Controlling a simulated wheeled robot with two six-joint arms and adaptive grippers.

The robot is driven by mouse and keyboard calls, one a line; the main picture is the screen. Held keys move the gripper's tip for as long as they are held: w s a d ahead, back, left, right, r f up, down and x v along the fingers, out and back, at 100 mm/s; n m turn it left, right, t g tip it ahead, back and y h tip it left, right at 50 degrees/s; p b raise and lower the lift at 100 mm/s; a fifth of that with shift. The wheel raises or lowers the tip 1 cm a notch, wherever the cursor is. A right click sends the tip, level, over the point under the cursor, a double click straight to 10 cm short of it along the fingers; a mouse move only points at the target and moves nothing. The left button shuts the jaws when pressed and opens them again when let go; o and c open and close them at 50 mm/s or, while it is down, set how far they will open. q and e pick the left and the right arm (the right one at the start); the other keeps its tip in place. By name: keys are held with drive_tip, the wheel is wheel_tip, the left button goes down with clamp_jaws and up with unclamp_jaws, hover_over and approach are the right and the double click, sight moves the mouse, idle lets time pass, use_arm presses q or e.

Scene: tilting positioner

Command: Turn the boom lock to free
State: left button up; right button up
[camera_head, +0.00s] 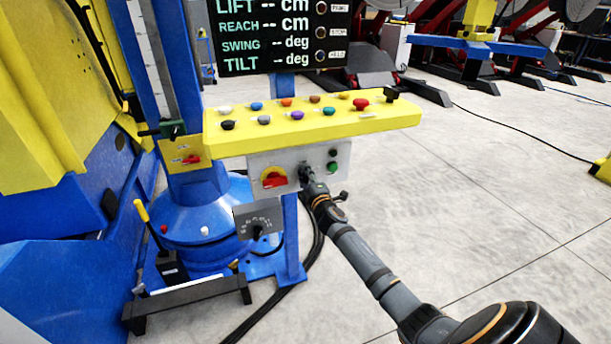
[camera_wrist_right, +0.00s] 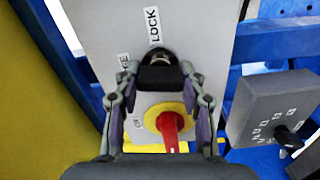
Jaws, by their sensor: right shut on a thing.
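The boom lock is a black knob (camera_wrist_right: 160,76) on a light grey panel (camera_wrist_right: 195,30), with a LOCK label (camera_wrist_right: 153,25) above it in the right wrist view. A second label (camera_wrist_right: 124,66), partly hidden and ending in "E", lies to its upper left. My right gripper (camera_wrist_right: 159,72) is shut on the knob, one finger on each side. The knob's pointing direction is hard to tell. In the head view my right gripper (camera_head: 308,178) reaches the front of the grey box (camera_head: 285,157) below the yellow console, and hides the knob. My left gripper is not in view.
A red rotary switch on a yellow disc (camera_head: 273,178) sits beside my gripper. Green and black buttons (camera_head: 332,160) are at its right. The yellow console (camera_head: 330,120) with several coloured knobs overhangs it. A grey dial plate (camera_head: 259,222) hangs lower left. Open floor lies right.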

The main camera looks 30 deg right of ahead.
drive_tip(key=shift+f+n, duration=0.1)
drive_tip(key=shift+n, duration=1)
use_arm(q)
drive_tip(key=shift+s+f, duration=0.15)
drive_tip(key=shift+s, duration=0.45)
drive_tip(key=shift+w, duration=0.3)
use_arm(e)
drive_tip(key=o, duration=1.2)
drive_tip(key=shift+c, duration=0.2)
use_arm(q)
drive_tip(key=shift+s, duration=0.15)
use_arm(e)
drive_tip(key=v, duration=1.2)
drive_tip(key=shift+f, duration=0.1)
